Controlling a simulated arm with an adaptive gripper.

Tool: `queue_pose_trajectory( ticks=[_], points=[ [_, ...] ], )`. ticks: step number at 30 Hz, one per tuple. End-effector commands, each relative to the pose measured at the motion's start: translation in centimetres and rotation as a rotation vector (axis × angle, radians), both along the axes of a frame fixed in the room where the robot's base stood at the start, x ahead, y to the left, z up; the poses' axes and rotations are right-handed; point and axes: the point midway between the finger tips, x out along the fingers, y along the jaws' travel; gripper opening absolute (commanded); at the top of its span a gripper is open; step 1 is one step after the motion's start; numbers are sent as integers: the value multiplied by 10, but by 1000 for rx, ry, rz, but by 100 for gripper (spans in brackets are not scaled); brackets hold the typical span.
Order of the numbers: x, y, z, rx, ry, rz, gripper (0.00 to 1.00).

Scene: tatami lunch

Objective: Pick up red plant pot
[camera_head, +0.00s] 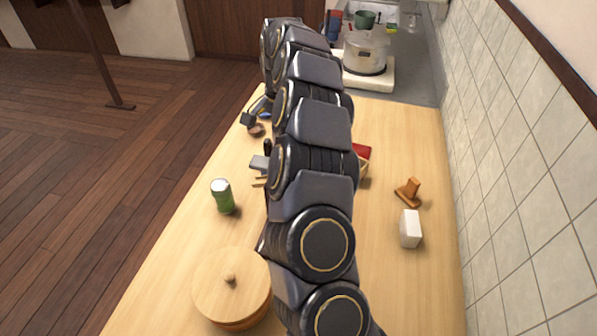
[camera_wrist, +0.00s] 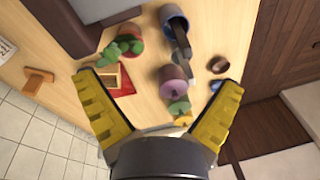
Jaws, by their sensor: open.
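In the wrist view, a red plant pot (camera_wrist: 130,29) with a leafy green plant (camera_wrist: 112,52) lies at upper left of centre. It appears tipped, with the leaves toward my gripper. My gripper (camera_wrist: 160,80) has its two yellow fingers spread wide, with nothing held between them. The pot is apart from the fingers, beyond the left fingertip. In the head view, my arm covers the middle of the table, and I cannot make out the pot there.
A wooden box with red parts (camera_wrist: 113,76) lies near the left finger. A blue pot (camera_wrist: 172,18) and a mauve round thing (camera_wrist: 173,88) are close by. In the head view, a green can (camera_head: 223,196), round lidded box (camera_head: 232,283) and white block (camera_head: 410,228) stand on the table.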

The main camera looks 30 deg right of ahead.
Motion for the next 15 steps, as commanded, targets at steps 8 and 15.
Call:
queue_pose_trajectory(
  ticks=[8,15],
  points=[
    [5,-87,-77,-110,48,-434,95],
    [0,-71,-109,-76,120,-597,95]
  ],
)
